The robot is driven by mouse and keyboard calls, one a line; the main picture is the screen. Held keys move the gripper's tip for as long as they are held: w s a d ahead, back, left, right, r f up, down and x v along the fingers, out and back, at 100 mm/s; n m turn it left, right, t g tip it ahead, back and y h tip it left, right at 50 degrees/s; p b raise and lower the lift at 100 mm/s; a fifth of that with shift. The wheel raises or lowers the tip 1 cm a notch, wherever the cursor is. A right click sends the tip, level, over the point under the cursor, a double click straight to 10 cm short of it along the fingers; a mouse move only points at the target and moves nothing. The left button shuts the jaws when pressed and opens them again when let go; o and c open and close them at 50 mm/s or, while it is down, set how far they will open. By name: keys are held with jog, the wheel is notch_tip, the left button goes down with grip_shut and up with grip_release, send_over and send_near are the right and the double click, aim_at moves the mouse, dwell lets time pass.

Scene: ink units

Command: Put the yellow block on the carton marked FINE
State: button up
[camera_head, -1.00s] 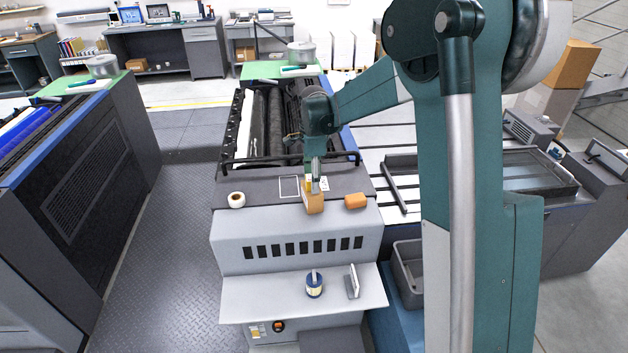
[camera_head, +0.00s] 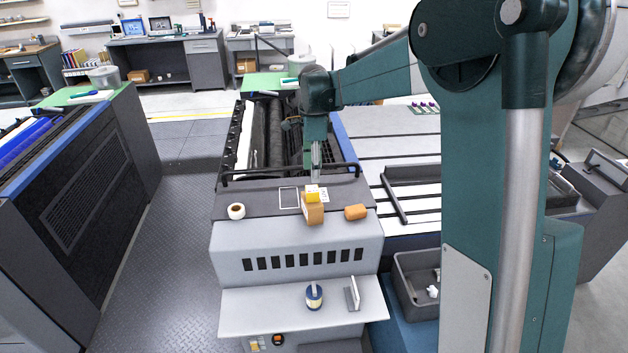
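The yellow block (camera_head: 312,190) appears to rest on top of a small tan carton (camera_head: 313,212) on the dark top of the press unit. No lettering on the carton is readable from here, so I cannot confirm the FINE mark. My gripper (camera_head: 316,179) points down just above the yellow block and appears clear of it. Its fingers are seen nearly edge-on, so their opening does not show.
An orange-brown block (camera_head: 356,212) lies right of the carton and a white roll (camera_head: 236,211) lies left. A dark rail (camera_head: 290,172) runs behind. A blue-and-white can (camera_head: 314,297) stands on the lower shelf. A grey bin (camera_head: 415,285) sits at right.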

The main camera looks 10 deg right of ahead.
jog(key=shift+r, duration=1.35)
jog(key=s+d+r+n+t, duration=0.1)
jog(key=s+d+r+n, duration=0.15)
jog(key=s, duration=0.45)
jog(key=s+d+r+n+t, duration=0.1)
jog(key=s+d+r+n, duration=0.15)
jog(key=s, duration=0.45)
jog(key=s+d+r+n+t, duration=0.1)
jog(key=s+d+r+n, duration=0.15)
jog(key=s, duration=0.45)
jog(key=s+d+f+n+t, duration=0.2)
jog(key=s+n, duration=0.3)
jog(key=s, duration=0.5)
jog(key=s+d+f+n+t, duration=0.1)
jog(key=s+f+n, duration=0.3)
jog(key=s, duration=0.7)
jog(key=shift+d+n+t, duration=0.4)
jog(key=shift+n+t, duration=0.2)
jog(key=shift+n, duration=0.15)
